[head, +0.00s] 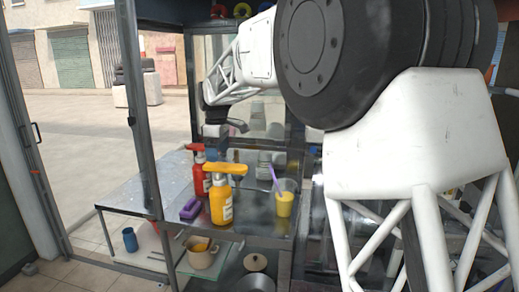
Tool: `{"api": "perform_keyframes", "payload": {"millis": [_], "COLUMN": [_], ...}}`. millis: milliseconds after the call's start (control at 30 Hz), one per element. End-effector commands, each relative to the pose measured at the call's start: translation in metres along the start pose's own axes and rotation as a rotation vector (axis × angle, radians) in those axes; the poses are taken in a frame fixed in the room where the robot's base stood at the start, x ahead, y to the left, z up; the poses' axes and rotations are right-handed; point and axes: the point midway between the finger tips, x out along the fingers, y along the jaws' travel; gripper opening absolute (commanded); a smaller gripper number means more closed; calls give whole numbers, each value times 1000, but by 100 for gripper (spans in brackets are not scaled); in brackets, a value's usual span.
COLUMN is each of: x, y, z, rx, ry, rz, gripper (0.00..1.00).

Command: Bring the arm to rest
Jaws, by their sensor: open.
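My white arm fills the right of the head view and reaches back over the metal counter (255,222). My gripper (228,123) is the dark end piece, small in the picture, in front of the glass behind the counter. It is open, and I see nothing held in it. It is above and behind the red pump bottle (197,178) and the yellow pump bottle (221,206), apart from both. Much of the counter's right side is hidden behind my arm.
A purple block (190,210) lies by the yellow bottle. A cup of yellow liquid (284,205) with a purple stick stands to its right. Below are a blue cup (130,240), a beige mug (201,258) and a lidded pot (256,280). A metal post (140,130) rises at left.

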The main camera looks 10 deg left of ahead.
Motion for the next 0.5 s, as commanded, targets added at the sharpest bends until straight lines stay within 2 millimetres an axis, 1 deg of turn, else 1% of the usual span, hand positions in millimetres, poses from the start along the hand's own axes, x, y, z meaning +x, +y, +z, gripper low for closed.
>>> {"api": "perform_keyframes", "payload": {"millis": [167,267,367,467,500], "x": [-3,-7,-12,-18,-20], "y": [-2,-5,-10,-17,-21], "z": [8,20,39,64,75], "rx": [15,39,79,131,154], "ry": [1,4,7,12,13], "rz": [2,6,11,18,20], "gripper": [89,89,89,89,89]}}
